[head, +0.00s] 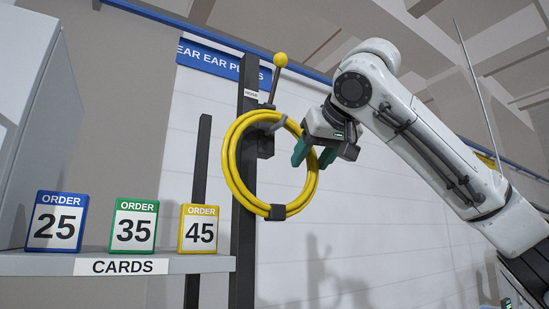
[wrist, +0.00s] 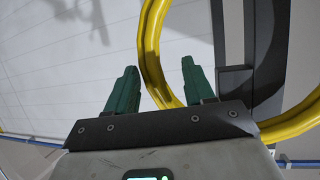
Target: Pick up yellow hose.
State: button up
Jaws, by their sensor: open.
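The yellow hose (head: 231,172) is a coiled ring hanging from a hook on a dark upright post in the head view. A dark band (head: 277,212) wraps its bottom. My gripper (head: 313,160) is in front of the right side of the coil, with its green fingers spread. In the wrist view the hose (wrist: 151,45) curves down so that part of it shows between the two open fingertips of my gripper (wrist: 160,75). I cannot tell how far the hose is from the fingers in depth. Nothing is held.
A dark post (head: 243,240) carries the hook and a lever with a yellow ball knob (head: 280,60). A shelf (head: 205,264) at left holds order cards 25 (head: 55,221), 35 (head: 133,225) and 45 (head: 198,228).

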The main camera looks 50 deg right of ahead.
aim_at(307, 168)
jog(key=shift+p+x, duration=0.4)
jog(key=shift+x, duration=1.4)
jog(key=shift+s, duration=0.15)
grip_shut()
